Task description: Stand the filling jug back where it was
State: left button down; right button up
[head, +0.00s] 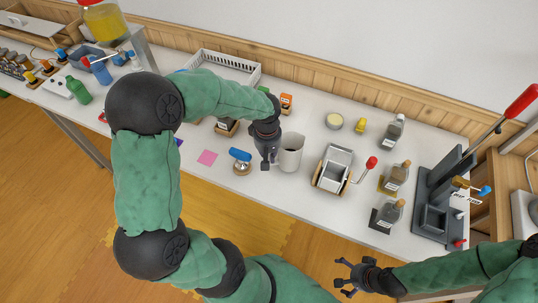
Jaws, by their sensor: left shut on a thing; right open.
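The filling jug (290,154) is a pale, open-topped jug on or just above the white table, near the middle of the head view. My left gripper (270,158) is at the jug's left side, shut on it; the exact grip is partly hidden by the gripper. I cannot tell whether the jug's base touches the table. My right gripper (350,279) is open and empty, low in front of the table's front edge.
A metal box with a red-knobbed crank (333,170) stands right of the jug. Bottles (397,176) and a dark lever press (436,200) stand at right. A white basket (228,66) is behind.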

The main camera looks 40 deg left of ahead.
pick_arm(q)
jog(key=shift+f+b, duration=0.5)
jog(key=shift+f, duration=0.1)
dwell(0.8)
jog(key=c, duration=1.2)
grip_release()
jog(key=shift+r, duration=0.15)
jog(key=shift+s+a+r+p, duration=0.1)
jog(key=shift+s+r+p, duration=0.05)
jog(key=shift+r+p, duration=3.25)
jog(key=shift+r+b, duration=0.5)
notch_tip(320, 180, up, 12)
jog(key=shift+s, duration=0.2)
